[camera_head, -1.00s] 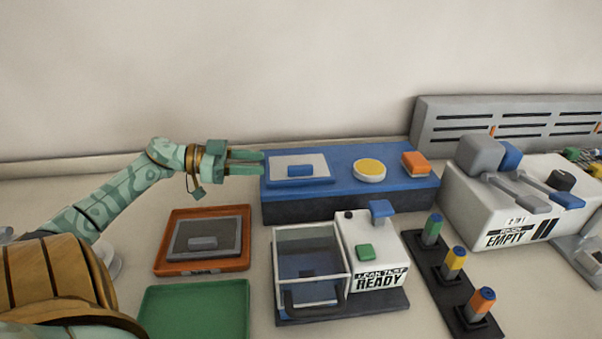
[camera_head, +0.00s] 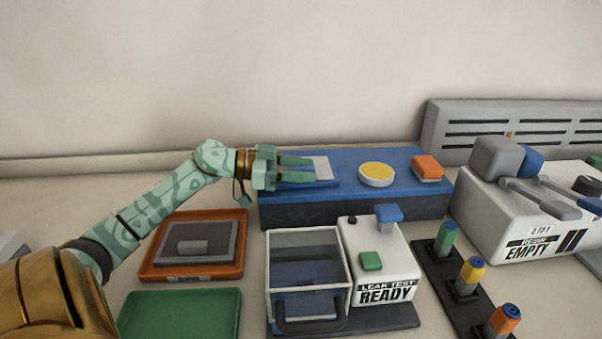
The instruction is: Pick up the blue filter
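The blue filter (camera_head: 322,167) is a flat pale-grey panel with a blue edge, lying on the left end of the blue bench block (camera_head: 345,204). Its blue grip block is hidden behind my fingers. My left gripper (camera_head: 312,168) reaches in from the left over the filter's left half. Its two green fingers are apart, one behind the other, with a gap between them. I cannot tell whether they touch the filter. My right gripper is not in view.
A yellow disc (camera_head: 377,172) and an orange block (camera_head: 427,167) sit on the same blue block. In front are an orange tray (camera_head: 157,258) with a grey filter, an empty green tray (camera_head: 180,315), a clear-walled leak tester (camera_head: 380,258) and a resin machine (camera_head: 545,210).

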